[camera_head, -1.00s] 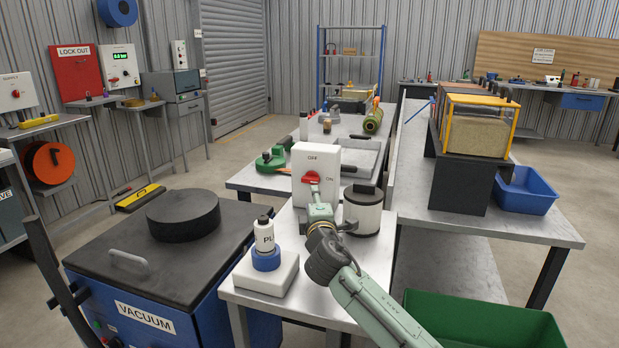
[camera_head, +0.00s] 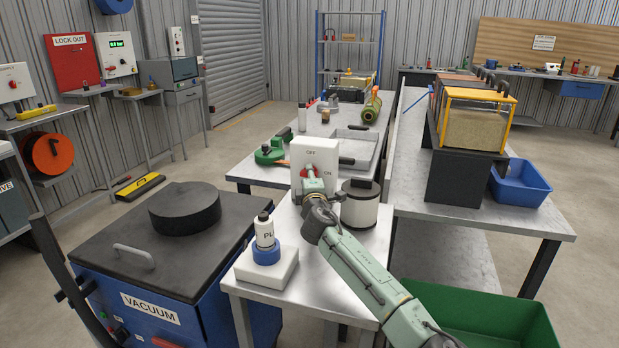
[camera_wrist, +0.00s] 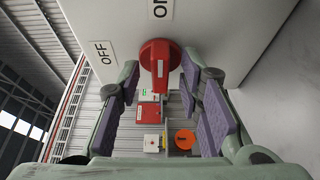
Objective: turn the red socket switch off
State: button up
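The red socket switch (camera_wrist: 160,62) is a red rotary knob on the face of a white box (camera_head: 328,153). The box carries an OFF label at its top and an ON label at its right in the head view. The knob's raised grip lies in line with the ON label in the wrist view. In the head view my gripper (camera_head: 311,184) covers the lower part of the knob (camera_head: 308,171).
The box stands on a metal bench (camera_head: 300,315). A cream cylinder (camera_head: 360,206) stands close at its right, and a white bottle (camera_head: 264,231) on a pale block at front left. A green bin (camera_head: 480,310) is at the lower right.

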jog(key=shift+c, duration=0.4)
grip_shut()
dwell(0.4)
jog(key=n+g+h, duration=0.1)
jog(key=n+h, duration=0.1)
jog(key=n, duration=0.2)
jog(key=n+g+h, duration=0.2)
jog(key=n, duration=0.3)
jog(key=n+g+h, duration=0.1)
jog(key=n+g, duration=0.1)
jog(key=n, duration=0.2)
jog(key=shift+w+a+r+h, duration=0.1)
jog(key=shift+a+r+h, duration=0.3)
jog(key=shift+n, duration=0.3)
dwell(0.5)
